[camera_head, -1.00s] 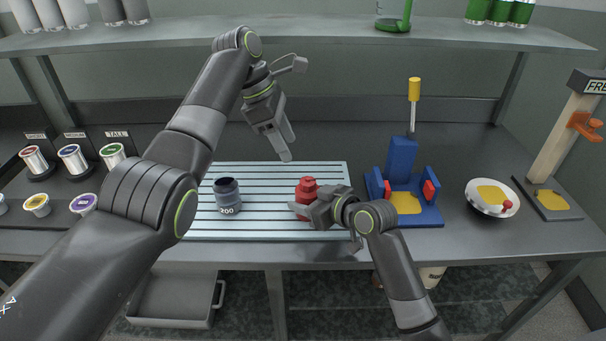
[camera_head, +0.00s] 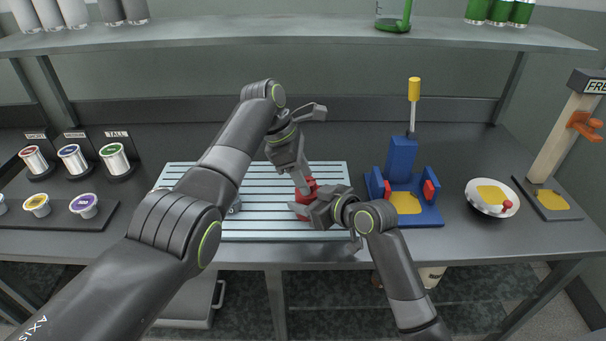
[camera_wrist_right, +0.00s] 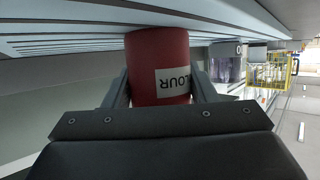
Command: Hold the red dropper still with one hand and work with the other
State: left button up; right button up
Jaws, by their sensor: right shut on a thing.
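The red dropper (camera_head: 313,184) stands on the slatted rack, partly hidden by both grippers in the head view. In the right wrist view its red body (camera_wrist_right: 157,55) has a white label ending in "LOUR". My right gripper (camera_head: 300,213) is shut on its body from the right; the fingers lie on either side of it in the wrist view. My left gripper (camera_head: 304,188) points down at the dropper's top, its fingertip close in front of it. I cannot tell whether it touches or how wide its jaws are.
The slatted rack (camera_head: 270,228) lies on the dark counter. Right of the rack are a blue stand (camera_head: 402,160), a white bowl (camera_head: 484,209) and a post (camera_head: 556,140). A shelf (camera_head: 300,36) runs above.

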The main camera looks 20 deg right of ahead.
pick_arm(q)
jog(key=c, duration=0.7)
jog(key=shift+c, duration=0.2)
jog(key=shift+m+g, duration=0.3)
jog(key=shift+m, duration=0.5)
jog(key=o, duration=1)
jog(key=shift+r, duration=0.1)
jog(key=shift+v, duration=3.75)
jog(key=shift+c, duration=0.3)
